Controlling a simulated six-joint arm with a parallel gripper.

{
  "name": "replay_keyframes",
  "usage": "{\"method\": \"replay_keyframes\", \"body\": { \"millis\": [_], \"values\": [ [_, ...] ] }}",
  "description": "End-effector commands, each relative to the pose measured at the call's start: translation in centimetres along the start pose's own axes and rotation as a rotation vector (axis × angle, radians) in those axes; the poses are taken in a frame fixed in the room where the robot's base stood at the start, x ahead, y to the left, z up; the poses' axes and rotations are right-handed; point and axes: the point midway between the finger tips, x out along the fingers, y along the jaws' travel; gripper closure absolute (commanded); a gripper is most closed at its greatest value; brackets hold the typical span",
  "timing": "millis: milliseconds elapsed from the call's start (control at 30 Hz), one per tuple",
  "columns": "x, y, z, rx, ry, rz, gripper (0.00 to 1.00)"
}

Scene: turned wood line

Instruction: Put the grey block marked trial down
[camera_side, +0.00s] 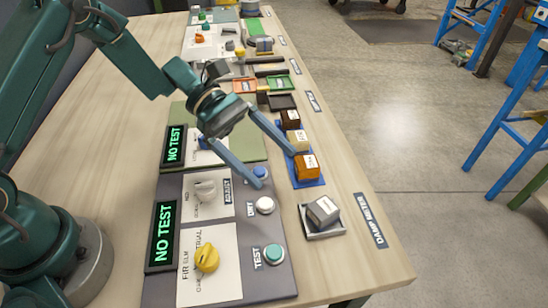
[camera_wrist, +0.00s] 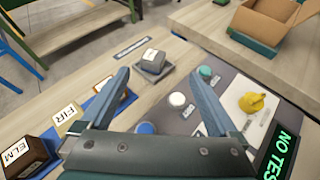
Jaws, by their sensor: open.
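A grey block (camera_side: 323,209) with a white label on top sits on a small grey tray (camera_side: 334,232) near the table's right edge; the label is too small to read. The block also shows in the wrist view (camera_wrist: 153,61), beyond the fingertips and between them. My gripper (camera_side: 278,168) is open and empty, above the area between the blue mat and the meter panel in the side view. Its spread fingers also show in the wrist view (camera_wrist: 157,75). Nothing is between the fingers, and the block is apart from them.
A blue mat (camera_side: 310,183) holds dark, pale and orange wood blocks (camera_side: 307,166) beside my gripper. Bare table lies around the tray. An open cardboard box (camera_wrist: 270,22) shows beyond.

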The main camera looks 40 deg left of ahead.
Motion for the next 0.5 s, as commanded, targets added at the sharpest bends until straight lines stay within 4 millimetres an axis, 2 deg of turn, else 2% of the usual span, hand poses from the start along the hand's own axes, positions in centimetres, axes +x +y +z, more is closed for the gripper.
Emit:
{"method": "replay_keyframes", "body": {
  "millis": [100, 233, 500],
  "values": [
    [-0.9, -1.8, 2.3, 0.168, 0.091, -0.059, 0.04],
    [-2.3, -4.5, 4.2, 0.389, 0.225, -0.139, 0.04],
    [-5.8, -9.9, 5.7, 0.838, 0.537, -0.295, 0.04]
  ]
}}
